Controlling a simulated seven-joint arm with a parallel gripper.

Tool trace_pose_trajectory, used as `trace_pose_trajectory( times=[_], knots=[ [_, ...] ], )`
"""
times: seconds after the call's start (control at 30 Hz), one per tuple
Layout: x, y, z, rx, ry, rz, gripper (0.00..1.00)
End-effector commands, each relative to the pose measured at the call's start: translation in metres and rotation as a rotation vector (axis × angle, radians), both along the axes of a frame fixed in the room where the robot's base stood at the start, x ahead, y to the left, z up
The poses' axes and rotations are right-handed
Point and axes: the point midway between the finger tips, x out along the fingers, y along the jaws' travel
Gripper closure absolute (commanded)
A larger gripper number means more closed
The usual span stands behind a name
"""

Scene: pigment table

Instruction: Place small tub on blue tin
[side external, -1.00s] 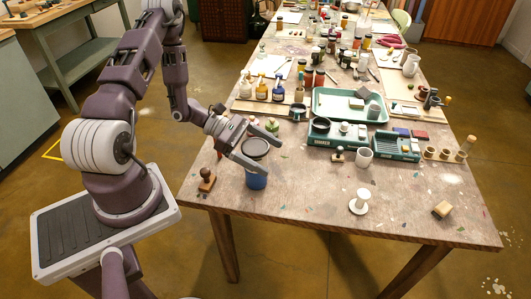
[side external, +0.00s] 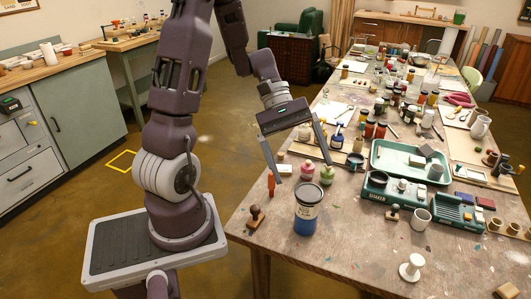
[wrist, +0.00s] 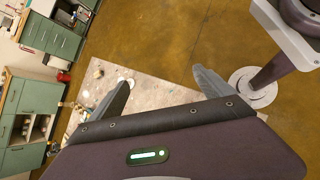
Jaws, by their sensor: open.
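The blue tin (side external: 305,228) stands upright near the table's front left edge in the side view. The exact seam between the two is hard to make out. My gripper (side external: 302,171) is above and slightly behind the tub, tilted, with its fingers spread wide and nothing between them. In the wrist view my gripper (wrist: 162,78) is also open and empty. I cannot make out the tub or the tin there.
A wooden stamp (side external: 255,217) stands left of the tin, and pink and green-bodied jars (side external: 307,171) stand behind it. Bare table (side external: 350,255) lies in front.

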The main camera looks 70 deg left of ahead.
Motion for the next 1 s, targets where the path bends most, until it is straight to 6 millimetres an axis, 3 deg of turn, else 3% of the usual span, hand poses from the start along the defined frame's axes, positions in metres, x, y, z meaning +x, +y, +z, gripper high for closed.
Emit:
trace_pose_trajectory(
  times=[0.03, 0.17, 0.3, 0.4, 0.57, 1.0],
  knots=[
    [-0.012, -0.023, 0.021, 0.124, -0.075, -0.158, 0.08],
    [-0.056, -0.060, 0.058, 0.464, -0.297, -0.549, 0.08],
    [-0.094, -0.072, 0.086, 0.788, -0.570, -0.839, 0.08],
    [-0.108, -0.071, 0.099, 0.942, -0.721, -0.947, 0.08],
    [-0.115, -0.069, 0.107, 1.038, -0.819, -0.998, 0.08],
    [-0.115, -0.069, 0.107, 1.038, -0.819, -0.998, 0.08]
  ],
)
